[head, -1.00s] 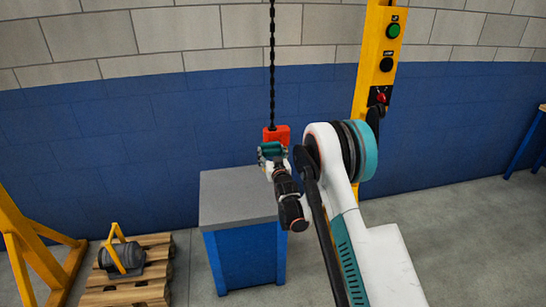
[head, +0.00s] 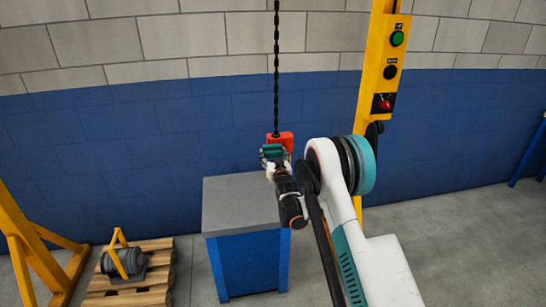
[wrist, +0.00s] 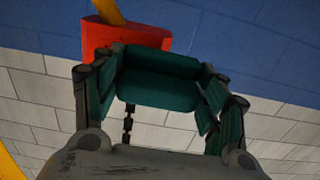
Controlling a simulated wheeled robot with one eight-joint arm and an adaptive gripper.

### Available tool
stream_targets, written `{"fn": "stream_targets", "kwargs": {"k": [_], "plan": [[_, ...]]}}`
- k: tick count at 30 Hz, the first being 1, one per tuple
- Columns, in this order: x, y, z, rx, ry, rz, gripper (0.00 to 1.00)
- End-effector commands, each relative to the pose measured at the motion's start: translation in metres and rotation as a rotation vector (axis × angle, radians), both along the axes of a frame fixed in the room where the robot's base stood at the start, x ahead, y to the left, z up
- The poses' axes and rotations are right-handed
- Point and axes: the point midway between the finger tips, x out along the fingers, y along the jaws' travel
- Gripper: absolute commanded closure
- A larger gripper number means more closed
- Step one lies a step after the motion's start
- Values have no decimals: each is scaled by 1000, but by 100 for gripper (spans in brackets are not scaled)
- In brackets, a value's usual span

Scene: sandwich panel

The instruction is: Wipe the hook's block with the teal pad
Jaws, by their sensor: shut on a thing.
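The hook's red block (head: 285,138) hangs on a dark chain above the grey-topped cabinet. In the wrist view the red block (wrist: 125,36) is behind the pad, with part of the yellow hook (wrist: 106,10) at the top edge. The teal pad (wrist: 158,82) lies across between the two fingers of my gripper (wrist: 163,70), which is shut on it. In the head view my gripper (head: 275,163) and the teal pad (head: 272,151) are just in front of the block and cover its lower left. The hook is hidden there. I cannot tell whether pad and block touch.
A blue cabinet (head: 240,207) with a grey top stands below the gripper. A yellow post (head: 378,75) with buttons rises at the right. A motor (head: 123,262) sits on a pallet (head: 130,292) at lower left, beside a yellow frame (head: 20,240). The chain (head: 277,65) runs upward.

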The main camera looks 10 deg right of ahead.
Motion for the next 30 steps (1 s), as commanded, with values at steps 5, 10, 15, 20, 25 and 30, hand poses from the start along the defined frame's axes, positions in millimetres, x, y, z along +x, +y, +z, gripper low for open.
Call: {"fn": "stream_targets", "kwargs": {"k": [5,10,15,20,25,30], "plan": [[1,0,0,0,0,0,53],[4,0,0,0,0,0,53],[7,0,0,0,0,0,53],[10,0,0,0,0,0,53],[13,0,0,0,0,0,53],[16,0,0,0,0,0,53]]}}
